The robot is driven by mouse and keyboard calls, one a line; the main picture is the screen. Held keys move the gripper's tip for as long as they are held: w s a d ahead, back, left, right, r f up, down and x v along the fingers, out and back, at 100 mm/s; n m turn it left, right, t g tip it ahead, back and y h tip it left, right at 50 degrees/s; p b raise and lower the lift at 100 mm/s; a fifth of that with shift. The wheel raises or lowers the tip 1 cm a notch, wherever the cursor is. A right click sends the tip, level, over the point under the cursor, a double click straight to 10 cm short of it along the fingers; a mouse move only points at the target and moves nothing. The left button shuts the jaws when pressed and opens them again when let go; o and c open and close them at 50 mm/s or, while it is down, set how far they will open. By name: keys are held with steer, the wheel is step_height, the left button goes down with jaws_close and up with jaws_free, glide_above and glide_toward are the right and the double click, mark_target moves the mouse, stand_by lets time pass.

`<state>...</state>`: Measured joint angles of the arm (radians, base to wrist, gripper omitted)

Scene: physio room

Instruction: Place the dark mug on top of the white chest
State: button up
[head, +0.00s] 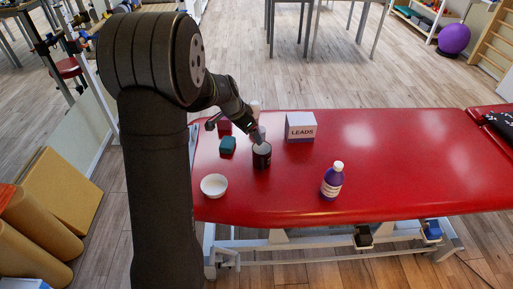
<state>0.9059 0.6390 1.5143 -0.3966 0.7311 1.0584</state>
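The dark mug (262,160) stands upright on the red treatment table, left of its middle. The white chest (300,133), a box marked "LEADS", stands on the table to the right of the mug and a little farther back. My gripper (259,139) reaches down from the upper left to the mug's top. Its fingertips are small and partly overlap the mug's rim, so I cannot tell whether they touch or hold it.
The red table (410,165) also carries a white bowl (214,185), a teal block (228,145), a dark red item (224,127) and a purple bottle with a white cap (332,182). A pale item stands behind my gripper. The table's right half is mostly clear.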

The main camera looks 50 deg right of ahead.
steer(key=y, duration=0.4)
glide_above(262, 153)
steer(key=s+a, duration=0.2)
steer(key=a, duration=0.1)
step_height(262, 153, down, 10)
steer(key=f, duration=0.1)
steer(key=shift+d+f, duration=0.1)
steer(key=shift+f, duration=2.4)
steer(key=c, duration=1.4)
steer(key=shift+o, duration=0.2)
steer(key=shift+r, duration=0.15)
